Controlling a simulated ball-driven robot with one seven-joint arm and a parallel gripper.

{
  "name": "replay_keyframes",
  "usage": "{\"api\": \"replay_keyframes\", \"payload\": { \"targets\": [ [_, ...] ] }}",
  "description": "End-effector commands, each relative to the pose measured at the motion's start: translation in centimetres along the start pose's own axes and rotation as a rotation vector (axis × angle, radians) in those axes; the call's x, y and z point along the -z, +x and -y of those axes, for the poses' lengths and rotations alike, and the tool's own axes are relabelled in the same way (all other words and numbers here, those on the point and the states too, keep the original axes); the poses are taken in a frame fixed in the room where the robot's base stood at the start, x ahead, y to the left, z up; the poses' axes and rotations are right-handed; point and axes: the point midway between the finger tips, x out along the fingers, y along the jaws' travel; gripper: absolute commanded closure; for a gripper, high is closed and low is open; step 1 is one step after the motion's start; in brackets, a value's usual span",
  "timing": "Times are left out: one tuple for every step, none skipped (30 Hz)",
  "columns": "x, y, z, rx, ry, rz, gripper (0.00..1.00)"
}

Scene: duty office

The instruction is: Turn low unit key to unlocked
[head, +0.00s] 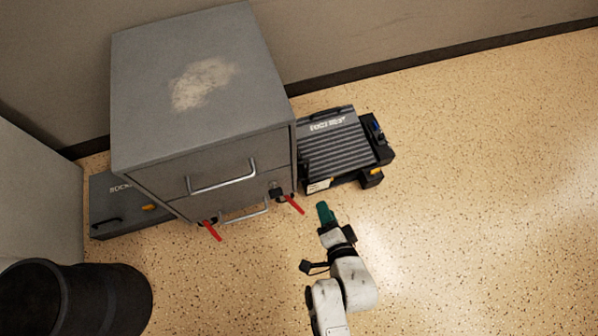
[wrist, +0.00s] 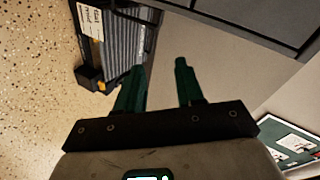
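The low unit is a grey metal cabinet (head: 150,150) against the wall, with two drawer handles on its front. A small dark fitting (head: 277,191), which looks like the lock, sits at the right of the front; the key's own shape and turn are too small to tell. A red strip (head: 294,204) sticks out just below it. My gripper (head: 324,212) is in front of the cabinet, to the right of that strip and apart from it. In the wrist view its two green fingers (wrist: 160,68) are spread with nothing between them. The lock cannot be made out there.
A second red strip (head: 211,230) sticks out at the cabinet's lower left. A dark ribbed case (head: 340,145) stands right of the cabinet, another dark case (head: 120,205) left. A black bin (head: 110,300) is at front left. The floor at right is clear.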

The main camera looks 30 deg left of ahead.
Motion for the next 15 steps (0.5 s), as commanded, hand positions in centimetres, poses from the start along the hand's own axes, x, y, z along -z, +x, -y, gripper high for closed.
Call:
{"api": "replay_keyframes", "payload": {
  "targets": [
    [-2.6, 2.1, -1.9, 0.051, 0.038, 0.002, 0.63],
    [-3.6, 2.8, -2.2, 0.082, 0.064, 0.000, 0.63],
    [-4.9, 3.6, -2.5, 0.124, 0.099, -0.001, 0.63],
    [-5.9, 4.2, -2.8, 0.155, 0.127, -0.002, 0.63],
    [-6.8, 4.7, -3.1, 0.184, 0.154, -0.002, 0.63],
    [-7.9, 5.3, -3.4, 0.222, 0.187, -0.002, 0.63],
    [-8.7, 5.6, -3.6, 0.248, 0.212, -0.001, 0.63],
    [-9.4, 5.9, -3.8, 0.273, 0.235, -0.001, 0.63],
    [-10.3, 6.3, -4.1, 0.304, 0.265, 0.002, 0.63],
    [-10.9, 6.5, -4.2, 0.324, 0.285, 0.004, 0.63],
    [-11.5, 6.6, -4.3, 0.344, 0.302, 0.005, 0.63],
    [-12.0, 6.8, -4.5, 0.367, 0.324, 0.006, 0.63],
    [-12.4, 6.9, -4.5, 0.381, 0.338, 0.008, 0.63],
    [-12.7, 6.9, -4.7, 0.392, 0.351, 0.010, 0.63],
    [-13.0, 6.9, -4.7, 0.406, 0.364, 0.010, 0.63]
  ]
}}
